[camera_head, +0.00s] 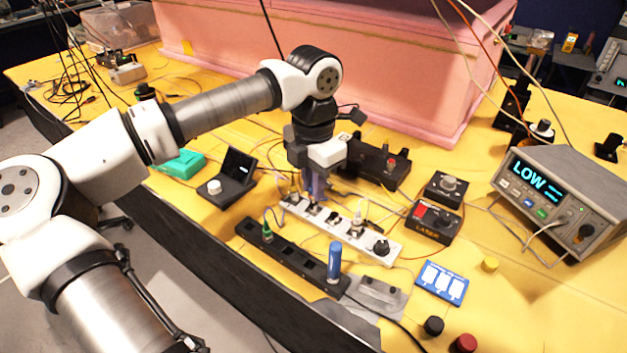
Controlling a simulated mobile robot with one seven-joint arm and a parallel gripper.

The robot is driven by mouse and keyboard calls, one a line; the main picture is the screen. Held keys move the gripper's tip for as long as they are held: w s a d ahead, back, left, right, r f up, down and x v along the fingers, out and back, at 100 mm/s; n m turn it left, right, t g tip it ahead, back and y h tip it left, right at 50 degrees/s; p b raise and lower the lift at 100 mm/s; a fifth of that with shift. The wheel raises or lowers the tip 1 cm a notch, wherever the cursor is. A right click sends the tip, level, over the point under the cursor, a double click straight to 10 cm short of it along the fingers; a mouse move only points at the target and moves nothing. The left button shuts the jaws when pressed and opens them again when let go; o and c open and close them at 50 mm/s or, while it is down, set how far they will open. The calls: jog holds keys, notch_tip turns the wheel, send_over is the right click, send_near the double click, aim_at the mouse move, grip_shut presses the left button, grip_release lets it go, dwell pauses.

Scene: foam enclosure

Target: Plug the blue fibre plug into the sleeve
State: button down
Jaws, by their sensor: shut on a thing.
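My gripper (314,196) points down over the left end of a light grey strip (372,241) with several small fittings and a black knob. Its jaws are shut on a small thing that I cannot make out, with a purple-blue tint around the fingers. I cannot tell whether it touches the strip. A blue cylinder (334,260) stands upright in the right part of a black rack (300,268), in front of the strip and apart from my gripper. A small green plug (267,232) sits in the rack's left part. I cannot tell which fitting is the sleeve.
A black device (375,165) stands behind my gripper, and a pink foam enclosure (330,60) beyond it. A black box labelled laser (433,222) and a meter reading LOW (560,190) stand to the right. A blue card (442,283) lies on the yellow table. Thin cables cross the area.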

jog(key=shift+f+b, duration=0.7)
jog(key=shift+f, duration=0.2)
jog(key=c, duration=1.3)
grip_release()
notch_tip(320, 180, up, 14)
jog(key=shift+f+b, duration=0.1)
jog(key=shift+b, duration=0.6)
